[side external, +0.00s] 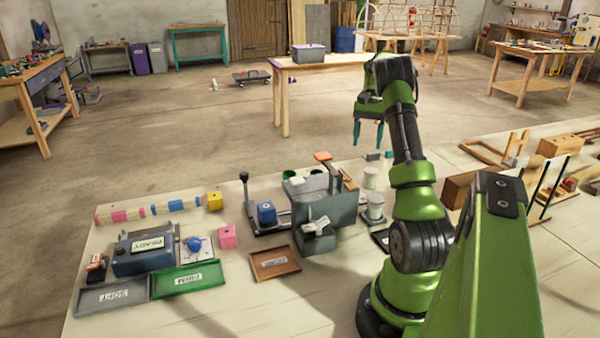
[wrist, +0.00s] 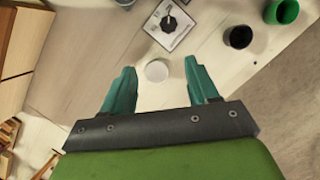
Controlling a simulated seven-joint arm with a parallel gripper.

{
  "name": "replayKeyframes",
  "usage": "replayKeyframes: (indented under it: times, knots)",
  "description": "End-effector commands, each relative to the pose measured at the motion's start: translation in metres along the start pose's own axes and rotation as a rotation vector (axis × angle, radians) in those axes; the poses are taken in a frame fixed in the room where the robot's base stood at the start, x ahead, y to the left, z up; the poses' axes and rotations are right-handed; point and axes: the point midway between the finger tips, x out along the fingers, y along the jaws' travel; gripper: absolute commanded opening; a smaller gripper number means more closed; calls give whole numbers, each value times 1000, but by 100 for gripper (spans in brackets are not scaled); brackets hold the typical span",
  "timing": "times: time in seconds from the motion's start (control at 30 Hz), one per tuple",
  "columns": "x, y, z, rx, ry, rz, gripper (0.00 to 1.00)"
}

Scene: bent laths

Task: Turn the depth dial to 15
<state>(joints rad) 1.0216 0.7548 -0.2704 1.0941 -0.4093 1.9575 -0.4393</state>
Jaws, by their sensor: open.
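My gripper (side external: 368,134) is raised above the far side of the bench in the side view, with its teal fingers pointing down. In the wrist view its fingers (wrist: 160,90) are spread wide with nothing between them. A white square plate with a dark pointer knob (wrist: 170,22), which looks like a dial, lies beyond the fingertips at the top of the wrist view. Its markings are too small to read. In the side view a blue knob on a white marked plate (side external: 194,245) sits at the left. I cannot tell which is the depth dial.
A white round piece (wrist: 157,70) lies beyond the fingers, with a dark cup (wrist: 238,37) and a green cup (wrist: 282,11) to the right. A grey machine (side external: 325,205), a brown tray (side external: 275,264) and a green tray (side external: 190,279) stand on the bench (side external: 230,318).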

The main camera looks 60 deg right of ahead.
Motion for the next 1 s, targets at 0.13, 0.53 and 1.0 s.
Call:
replayKeyframes:
  times: [0.13, 0.53, 1.0]
  knots:
    - [-8, 6, -18, 41, -58, -11, 59]
    - [-10, -9, 0, 9, -108, -57, 59]
    - [83, -15, 10, 11, -107, -56, 59]
